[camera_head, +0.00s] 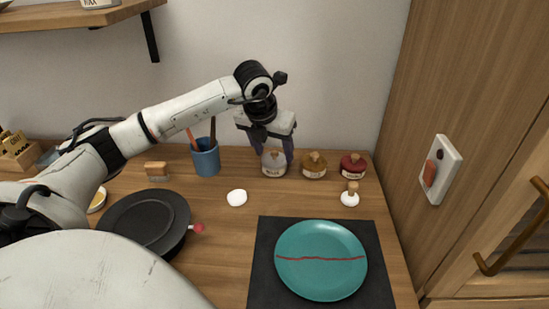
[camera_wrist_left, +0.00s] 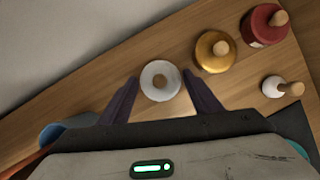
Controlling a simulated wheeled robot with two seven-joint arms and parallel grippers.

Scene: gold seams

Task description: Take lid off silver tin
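The silver tin (camera_head: 273,168) stands upright at the back of the wooden worktop, with a pale label on its front. In the left wrist view its round silver lid (camera_wrist_left: 150,74) shows from above, with a knob (camera_wrist_left: 160,81) at its middle. My left gripper (camera_head: 273,155) points down over the tin. In the left wrist view its two dark fingers (camera_wrist_left: 160,78) are spread, one on each side of the lid, with small gaps visible. The lid appears seated on the tin. My right gripper is not in view.
A gold tin (camera_head: 314,166) and a red tin (camera_head: 352,166) stand right of the silver tin. A blue cup (camera_head: 206,160) with sticks stands left. In front are a white disc (camera_head: 237,198), a small white jar (camera_head: 350,199), a black turntable (camera_head: 145,218) and a teal plate (camera_head: 320,278).

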